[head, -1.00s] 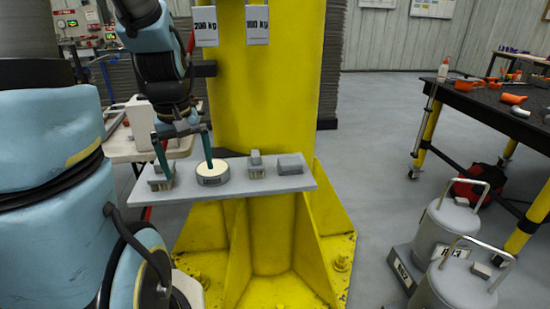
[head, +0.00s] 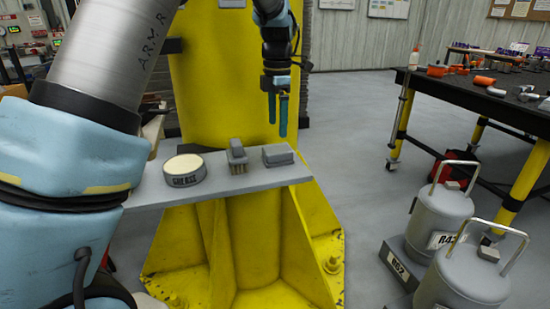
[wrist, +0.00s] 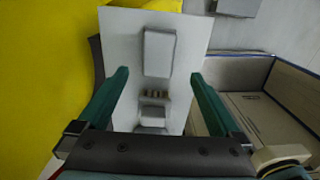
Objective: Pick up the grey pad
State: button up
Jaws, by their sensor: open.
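The grey pad (head: 278,155) is a small flat block lying on the right end of a grey shelf (head: 220,187) fixed to the yellow column. In the wrist view the pad (wrist: 158,52) lies lengthwise, near the line between the fingertips and slightly beyond them. My gripper (head: 277,128) points down above and slightly behind the pad in the head view, apart from it. Its two green fingers are open and empty. The wrist view also shows my gripper (wrist: 160,77) with its fingers spread wider than the pad.
A grey brush-like block (head: 237,157) and a round grease tin (head: 185,171) stand left of the pad on the shelf. My arm hides the shelf's left end. Grey canisters (head: 440,220) stand on the right. An open box (wrist: 262,105) shows in the wrist view.

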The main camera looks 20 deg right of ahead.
aim_at(278, 149)
notch_tip(278, 149, down, 9)
jog(key=shift+w+d+p, duration=0.1)
jog(key=shift+w+p, duration=0.05)
jog(key=shift+p, duration=0.7)
jog(key=c, duration=1.3)
jog(key=shift+r, duration=0.15)
notch_tip(278, 149, up, 10)
jog(key=shift+f+b, duration=0.1)
jog(key=shift+b, duration=0.65)
